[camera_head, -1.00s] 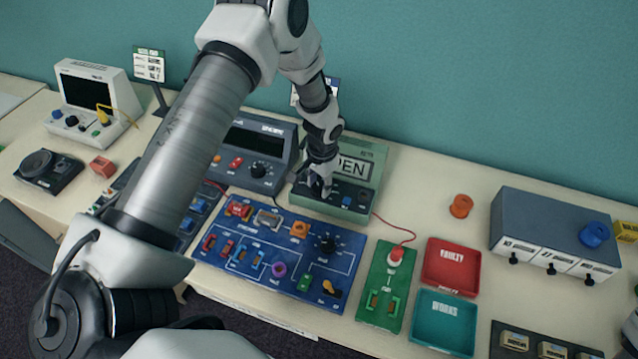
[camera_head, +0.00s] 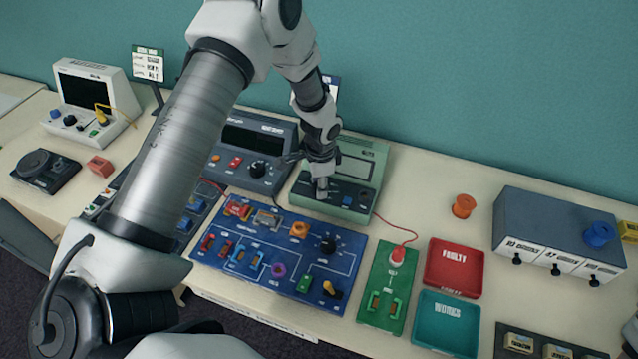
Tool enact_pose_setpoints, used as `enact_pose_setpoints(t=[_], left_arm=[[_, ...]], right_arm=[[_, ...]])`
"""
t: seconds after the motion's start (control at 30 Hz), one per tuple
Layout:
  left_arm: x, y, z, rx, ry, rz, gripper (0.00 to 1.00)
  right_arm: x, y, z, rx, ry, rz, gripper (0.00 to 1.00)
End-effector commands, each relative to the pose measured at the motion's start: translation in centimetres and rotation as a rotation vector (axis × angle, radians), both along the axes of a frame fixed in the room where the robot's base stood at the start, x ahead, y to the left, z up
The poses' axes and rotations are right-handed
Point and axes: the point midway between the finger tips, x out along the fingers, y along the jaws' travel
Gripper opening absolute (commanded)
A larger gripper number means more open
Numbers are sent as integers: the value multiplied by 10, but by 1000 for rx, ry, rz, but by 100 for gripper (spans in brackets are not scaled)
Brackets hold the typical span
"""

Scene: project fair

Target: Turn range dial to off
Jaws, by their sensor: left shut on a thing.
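The green meter (camera_head: 374,158) stands at the back of the bench, with a grey display window (camera_head: 356,168) that is now blank. My left gripper (camera_head: 321,191) comes down from above onto the left part of the meter's front panel. It is shut on the range dial there. The gripper hides the dial, so I cannot read its pointer or markings. A blue button (camera_head: 347,200) and a dark socket show to the right of the gripper. My right gripper is not in view.
A blue circuit board (camera_head: 270,278) lies in front of the meter. A dark bench unit (camera_head: 240,165) stands close on its left. A red lead (camera_head: 395,225) runs to a green probe board (camera_head: 375,318). Red (camera_head: 453,290) and teal (camera_head: 420,337) trays lie to the right.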

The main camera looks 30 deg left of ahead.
Motion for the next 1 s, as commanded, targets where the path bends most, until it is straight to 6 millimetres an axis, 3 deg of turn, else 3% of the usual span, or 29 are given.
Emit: enact_pose_setpoints(t=[0.37,0.4,0.47,0.8,1.0], left_arm=[[-3,-1,-3,-1,8,-7,5],[-3,-1,-3,-1,8,-7,43],[-3,-1,-3,-1,8,-7,64],[-1,0,1,-1,2,-7,65],[-1,-2,33,0,0,-7,65]], right_arm=[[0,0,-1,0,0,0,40],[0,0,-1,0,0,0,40],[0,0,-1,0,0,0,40],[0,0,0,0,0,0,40],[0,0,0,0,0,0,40]])
